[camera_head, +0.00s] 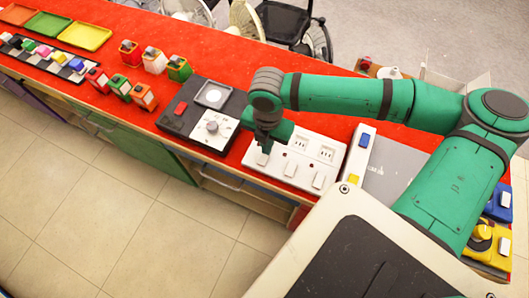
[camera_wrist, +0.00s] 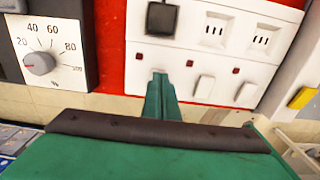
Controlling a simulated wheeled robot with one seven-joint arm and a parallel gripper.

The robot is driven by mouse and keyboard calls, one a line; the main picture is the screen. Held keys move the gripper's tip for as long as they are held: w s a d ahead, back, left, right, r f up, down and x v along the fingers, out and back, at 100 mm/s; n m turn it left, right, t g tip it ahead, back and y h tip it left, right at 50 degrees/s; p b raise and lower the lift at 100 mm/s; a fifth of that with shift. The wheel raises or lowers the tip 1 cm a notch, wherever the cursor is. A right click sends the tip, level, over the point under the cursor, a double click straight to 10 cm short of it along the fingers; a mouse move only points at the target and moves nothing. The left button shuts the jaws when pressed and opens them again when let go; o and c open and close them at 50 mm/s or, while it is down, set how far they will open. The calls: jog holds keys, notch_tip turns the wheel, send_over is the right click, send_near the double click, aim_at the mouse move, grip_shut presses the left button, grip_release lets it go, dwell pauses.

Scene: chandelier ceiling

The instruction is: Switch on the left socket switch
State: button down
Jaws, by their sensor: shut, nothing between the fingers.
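The white socket panel (camera_head: 333,151) lies on the red counter; it also shows in the wrist view (camera_wrist: 286,15). It has a row of sockets; a black square piece (camera_wrist: 161,18) sits at the left one. Below are white rocker switches: a middle one (camera_wrist: 205,87) and a right one (camera_wrist: 246,95). The left switch is largely hidden behind my fingers, with perhaps only a pale edge showing. My green gripper (camera_wrist: 159,76) is shut and empty, its tips at the left switch's place. I cannot tell whether they touch it. In the head view my gripper (camera_head: 266,148) points down over the panel's left end.
A dark box with a dial (camera_head: 212,127) and a red button stands close left of the panel. A pale strip with a blue switch (camera_head: 364,140) is close right. Small coloured blocks (camera_head: 144,96) and trays (camera_head: 85,36) stand farther left. The counter's front edge is near.

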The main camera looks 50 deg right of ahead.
jog(key=shift+w+a+f, duration=0.15)
jog(key=shift+f, duration=0.25)
jog(key=shift+f, duration=0.35)
dwell(0.4)
jog(key=shift+r, duration=1.35)
notch_tip(320, 180, up, 4)
jog(key=shift+r, duration=0.2)
jog(key=shift+w+a, duration=0.1)
jog(key=shift+w, duration=0.1)
